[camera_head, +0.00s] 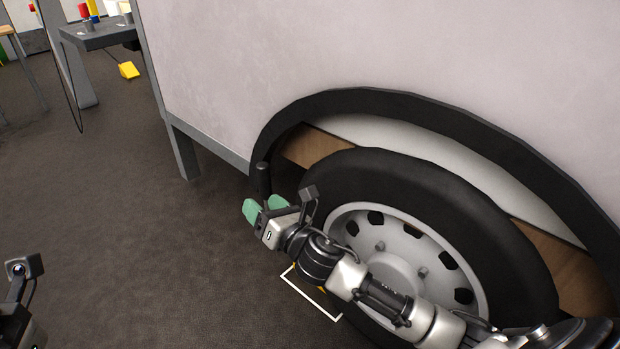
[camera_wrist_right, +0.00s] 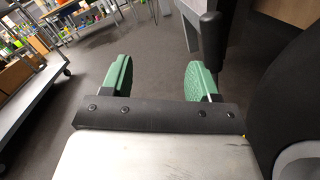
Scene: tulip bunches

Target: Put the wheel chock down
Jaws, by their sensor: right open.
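Small bits of yellow (camera_head: 322,290) show beside and behind my right forearm, low against the tyre. They may be the wheel chock, but my arm hides most of that thing and its shape cannot be told. A white outline (camera_head: 311,293) lies on the floor there, partly covered by my arm. My right gripper (camera_head: 264,207) is in front of the wheel arch, left of the tyre. Its green fingers are apart, and the right wrist view shows nothing between them (camera_wrist_right: 159,78). Part of my left arm shows at the left edge; its fingers are out of frame.
The big tyre (camera_head: 340,180) and pale vehicle side (camera_head: 400,50) fill the right. A yellow block (camera_head: 129,70) lies on the floor near a grey table (camera_head: 105,36) at the back left. A grey cart (camera_wrist_right: 45,90) stands left in the wrist view. The floor left of the wheel is clear.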

